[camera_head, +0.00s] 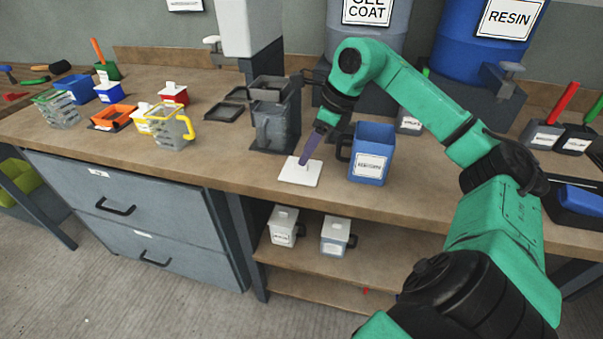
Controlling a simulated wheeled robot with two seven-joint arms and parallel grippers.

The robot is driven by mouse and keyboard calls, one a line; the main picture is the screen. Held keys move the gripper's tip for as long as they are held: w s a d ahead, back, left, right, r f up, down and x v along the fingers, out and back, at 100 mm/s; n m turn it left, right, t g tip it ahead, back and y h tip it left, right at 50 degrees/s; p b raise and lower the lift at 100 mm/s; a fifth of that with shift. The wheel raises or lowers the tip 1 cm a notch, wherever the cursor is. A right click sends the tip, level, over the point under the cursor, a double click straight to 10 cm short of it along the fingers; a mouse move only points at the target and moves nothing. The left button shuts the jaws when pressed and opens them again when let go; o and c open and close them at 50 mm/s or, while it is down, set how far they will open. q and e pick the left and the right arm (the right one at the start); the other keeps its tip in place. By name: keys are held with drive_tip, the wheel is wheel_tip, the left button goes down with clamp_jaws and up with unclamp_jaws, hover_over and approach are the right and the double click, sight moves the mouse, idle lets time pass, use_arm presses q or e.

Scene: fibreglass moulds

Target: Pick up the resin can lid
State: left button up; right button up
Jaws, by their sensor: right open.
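A flat white square lid (289,175) with a small knob lies on the workbench near its front edge; I take it to be the resin can lid. A blue open-topped can (371,140) with a white label and dark handle stands just right of it. The label is too small to read surely. My right gripper (305,159) is open and points down at the lid, its purplish fingers at or just above the knob. The fingers partly hide the knob, and I cannot tell whether they touch it. My left gripper is not in view.
A grey can on a dark stand (272,125) is close behind the lid. Large gel coat (375,40) and blue resin (480,45) containers stand at the back. Several cans and a clear yellow-rimmed jug (168,130) are at left. Lidded cans (336,235) sit on the lower shelf.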

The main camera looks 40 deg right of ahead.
drive_tip(key=x, duration=0.2)
drive_tip(key=shift+a+f, duration=0.25)
drive_tip(key=shift+f, duration=0.1)
drive_tip(key=shift+w+d+f, duration=0.1)
drive_tip(key=shift+f, duration=0.1)
clamp_jaws()
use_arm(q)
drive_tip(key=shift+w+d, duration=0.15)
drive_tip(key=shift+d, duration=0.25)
use_arm(e)
drive_tip(key=shift+r, duration=0.1)
